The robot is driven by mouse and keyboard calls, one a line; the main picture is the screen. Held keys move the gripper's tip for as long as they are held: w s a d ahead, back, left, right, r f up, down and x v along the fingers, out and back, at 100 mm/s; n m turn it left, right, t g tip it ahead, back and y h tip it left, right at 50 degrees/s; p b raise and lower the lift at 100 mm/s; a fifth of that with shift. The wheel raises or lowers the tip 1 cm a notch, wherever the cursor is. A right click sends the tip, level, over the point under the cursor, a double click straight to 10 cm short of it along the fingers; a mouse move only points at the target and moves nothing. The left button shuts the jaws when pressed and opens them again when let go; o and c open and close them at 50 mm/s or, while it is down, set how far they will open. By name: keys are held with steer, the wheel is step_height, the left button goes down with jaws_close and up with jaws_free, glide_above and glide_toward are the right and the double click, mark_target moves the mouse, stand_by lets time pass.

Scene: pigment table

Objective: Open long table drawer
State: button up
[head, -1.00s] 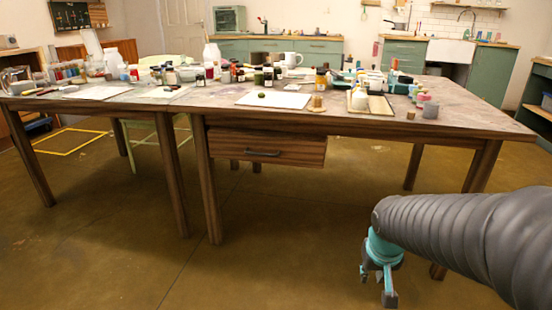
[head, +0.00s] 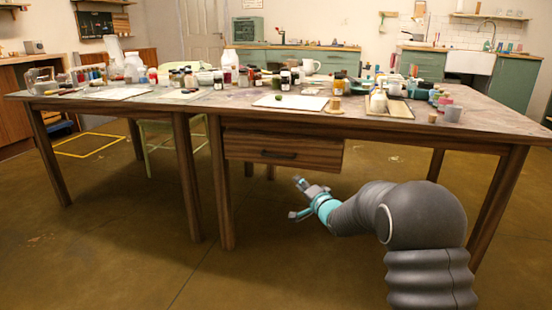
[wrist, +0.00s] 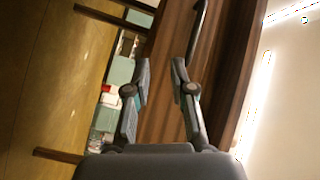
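The long table's drawer (head: 312,151) has a brown wood front and hangs under the tabletop. It looks shut or nearly so; I cannot tell exactly. Its dark bar handle (head: 279,155) is in the middle of the front. My gripper (head: 295,198) is below and in front of the drawer, apart from the handle. In the wrist view my gripper (wrist: 160,75) is open and empty, its two fingers spread before the wood front (wrist: 172,45). The handle (wrist: 198,30) shows there at the top, beyond the right finger.
The long table (head: 470,128) carries jars, bottles, a white sheet (head: 300,102) and a tray (head: 400,109) on its top. Table legs (head: 222,190) stand left of the drawer and at the right. The floor in front is clear.

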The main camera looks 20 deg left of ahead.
mark_target(276, 156)
steer(key=w+a+r, duration=0.1)
steer(key=w+a, duration=0.1)
steer(key=a, duration=0.1)
steer(key=w+a+r+m+y, duration=0.1)
steer(key=w+a+r, duration=0.1)
steer(key=w+a, duration=0.1)
steer(key=w+a+r+m+y, duration=0.1)
steer(key=w+a+r, duration=0.1)
steer(key=a, duration=0.3)
steer(key=shift+w, duration=0.65)
jaws_close()
